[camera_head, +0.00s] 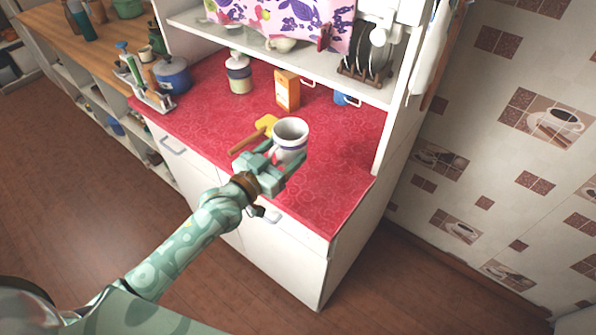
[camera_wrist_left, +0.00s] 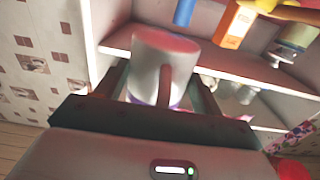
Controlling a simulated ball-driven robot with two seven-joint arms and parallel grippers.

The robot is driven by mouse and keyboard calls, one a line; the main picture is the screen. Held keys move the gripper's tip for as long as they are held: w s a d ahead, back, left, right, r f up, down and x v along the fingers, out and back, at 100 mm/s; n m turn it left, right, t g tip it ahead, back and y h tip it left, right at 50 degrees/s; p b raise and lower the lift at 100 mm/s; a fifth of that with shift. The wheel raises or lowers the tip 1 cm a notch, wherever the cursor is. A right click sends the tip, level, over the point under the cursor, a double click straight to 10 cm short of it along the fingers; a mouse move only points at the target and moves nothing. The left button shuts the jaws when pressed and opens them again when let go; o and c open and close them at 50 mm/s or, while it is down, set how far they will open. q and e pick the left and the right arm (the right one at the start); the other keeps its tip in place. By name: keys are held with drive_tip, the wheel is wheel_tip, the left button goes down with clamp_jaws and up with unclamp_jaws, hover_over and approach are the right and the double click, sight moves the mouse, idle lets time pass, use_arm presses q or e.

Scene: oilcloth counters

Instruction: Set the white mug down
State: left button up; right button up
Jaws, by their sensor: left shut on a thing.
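The white mug (camera_head: 291,134) is upright over the right part of the red counter (camera_head: 335,180). My left gripper (camera_head: 284,164) is shut on it, a finger on either side. In the left wrist view the mug (camera_wrist_left: 150,55) fills the space between the fingers of the gripper (camera_wrist_left: 162,88), its handle towards the palm. I cannot tell whether its base touches the red surface, because the gripper hides it. My right gripper is in neither view.
A yellow-headed tool with a brown handle (camera_head: 249,141) lies just left of the mug. An orange box (camera_head: 287,91) and a lidded jar (camera_head: 239,74) stand behind. A blue pot (camera_head: 173,75) is at the left. The counter is bare towards its front right corner.

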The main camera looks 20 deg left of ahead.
use_arm(q)
drive_tip(key=w+d+f, duration=0.1)
drive_tip(key=d+f+b, duration=0.1)
drive_tip(key=f, duration=0.1)
drive_tip(key=w+d+f, duration=0.1)
drive_tip(key=f, duration=0.1)
drive_tip(key=shift+w+b, duration=0.3)
drive_tip(key=shift+b, duration=0.05)
drive_tip(key=f, duration=0.1)
drive_tip(key=f+b, duration=0.1)
drive_tip(key=f, duration=0.1)
drive_tip(key=shift+w+d+f+b, duration=0.2)
drive_tip(key=shift+d+f+b, duration=0.1)
drive_tip(key=shift+f, duration=0.15)
